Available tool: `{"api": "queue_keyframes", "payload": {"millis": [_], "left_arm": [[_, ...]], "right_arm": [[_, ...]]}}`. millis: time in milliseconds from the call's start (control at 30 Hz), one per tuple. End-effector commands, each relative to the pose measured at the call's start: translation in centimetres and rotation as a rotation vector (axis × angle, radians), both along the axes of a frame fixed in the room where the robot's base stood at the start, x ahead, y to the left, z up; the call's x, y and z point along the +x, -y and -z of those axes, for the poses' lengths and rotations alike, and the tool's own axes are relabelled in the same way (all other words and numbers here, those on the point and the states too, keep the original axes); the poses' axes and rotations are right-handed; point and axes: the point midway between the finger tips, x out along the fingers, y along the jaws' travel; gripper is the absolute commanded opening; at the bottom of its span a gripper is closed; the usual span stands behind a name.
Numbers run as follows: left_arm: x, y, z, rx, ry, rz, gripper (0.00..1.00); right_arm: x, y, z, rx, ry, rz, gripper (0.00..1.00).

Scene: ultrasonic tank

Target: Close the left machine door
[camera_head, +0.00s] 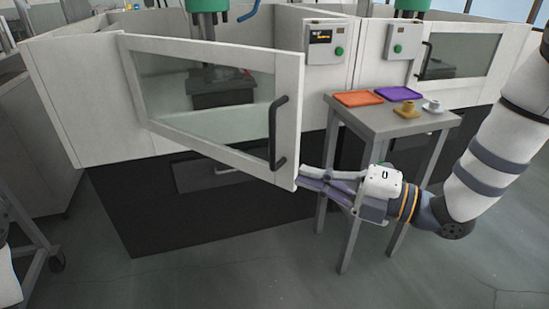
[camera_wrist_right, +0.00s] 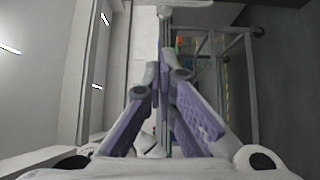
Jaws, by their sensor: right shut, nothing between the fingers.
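The left machine door (camera_head: 292,115) is a white frame with a glass window and a black vertical handle (camera_head: 277,133). In the head view it stands partly open, its handle side swung out toward me from the white machine body. My right gripper (camera_head: 301,177) comes in from the right and is shut and empty. Its fingertips are at the lower right corner of the door, below the handle. I cannot tell whether they touch it. In the right wrist view the purple-padded fingers (camera_wrist_right: 166,72) converge at their tips. My left gripper is not in view.
A grey table (camera_head: 388,120) stands right behind my right gripper, with an orange tray (camera_head: 358,98), a purple tray (camera_head: 398,93) and cups. A second machine door (camera_head: 460,57) is at the right. Control boxes with green buttons sit between the doors. The floor in front is clear.

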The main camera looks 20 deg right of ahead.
Motion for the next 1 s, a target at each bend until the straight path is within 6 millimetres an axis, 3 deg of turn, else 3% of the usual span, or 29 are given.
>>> {"api": "queue_keyframes", "payload": {"millis": [67,167,567,800,1000], "left_arm": [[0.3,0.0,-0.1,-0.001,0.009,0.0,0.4],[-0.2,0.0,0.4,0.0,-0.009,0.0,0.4],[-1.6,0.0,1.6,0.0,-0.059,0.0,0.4],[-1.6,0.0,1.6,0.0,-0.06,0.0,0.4],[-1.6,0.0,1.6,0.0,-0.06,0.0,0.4]], "right_arm": [[-0.7,-1.0,-0.2,-0.002,0.0,-0.011,0.0],[0.0,-2.0,0.6,-0.005,-0.012,-0.016,0.0],[5.6,-8.4,0.8,-0.004,-0.015,-0.014,0.0],[7.4,-5.5,0.4,-0.004,-0.01,-0.01,0.0],[7.8,-4.9,0.4,-0.004,-0.011,-0.01,0.0]]}}
